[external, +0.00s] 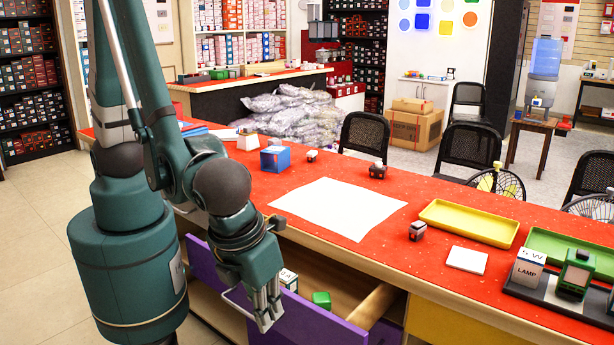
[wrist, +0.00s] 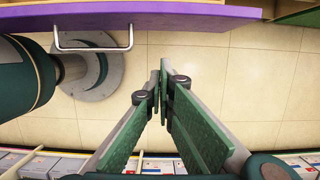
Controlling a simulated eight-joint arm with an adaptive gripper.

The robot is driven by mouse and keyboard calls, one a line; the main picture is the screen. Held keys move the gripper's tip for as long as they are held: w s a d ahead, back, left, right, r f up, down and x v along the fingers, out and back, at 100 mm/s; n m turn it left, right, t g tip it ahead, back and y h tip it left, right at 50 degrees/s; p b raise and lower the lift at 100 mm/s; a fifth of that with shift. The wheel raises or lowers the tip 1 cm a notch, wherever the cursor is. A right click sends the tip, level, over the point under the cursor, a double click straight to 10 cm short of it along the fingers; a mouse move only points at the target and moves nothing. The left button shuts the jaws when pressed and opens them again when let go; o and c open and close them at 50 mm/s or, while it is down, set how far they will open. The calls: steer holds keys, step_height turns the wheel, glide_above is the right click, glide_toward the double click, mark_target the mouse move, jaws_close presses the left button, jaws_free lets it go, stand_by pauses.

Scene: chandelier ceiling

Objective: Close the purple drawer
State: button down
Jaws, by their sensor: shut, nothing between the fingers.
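The purple drawer (external: 312,326) is pulled out from under the red-topped counter, and its open inside shows. It holds a green block (external: 322,299) and a white box (external: 288,279). In the wrist view the drawer's purple front (wrist: 190,15) crosses the top, with a silver handle (wrist: 93,49) left of centre. My gripper (external: 267,323) is in front of the drawer front and hides part of it. In the wrist view my gripper (wrist: 160,78) is shut and empty over the floor, apart from the handle and to its right in the picture.
The red counter (external: 395,195) stands above the drawer and carries a white sheet (external: 338,207), a yellow tray (external: 468,222) and small items. A yellow drawer front (external: 440,322) is to the right.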

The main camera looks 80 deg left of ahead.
mark_target(330, 298)
steer(key=shift+w+a+f+b, duration=0.6)
steer(key=shift+w+a+f, duration=0.15)
steer(key=shift+f, duration=0.8)
steer(key=shift+w+a+f+b, duration=0.6)
steer(key=shift+w+a+f, duration=0.1)
steer(key=shift+f, duration=0.8)
steer(key=shift+w+a+f+b, duration=0.6)
steer(key=shift+w+a+f, duration=0.15)
steer(key=shift+f, duration=0.8)
steer(key=shift+w+a, duration=0.1)
steer(key=w+a+b, duration=0.1)
steer(key=w+a, duration=1)
steer(key=shift+w+a+b, duration=0.15)
steer(key=shift+b, duration=0.2)
steer(key=shift+s+d, duration=0.75)
steer(key=shift+s+d+r, duration=0.5)
steer(key=shift+s+d, duration=0.3)
steer(key=p+v, duration=0.2)
steer(key=v, duration=0.7)
steer(key=shift+p, duration=0.4)
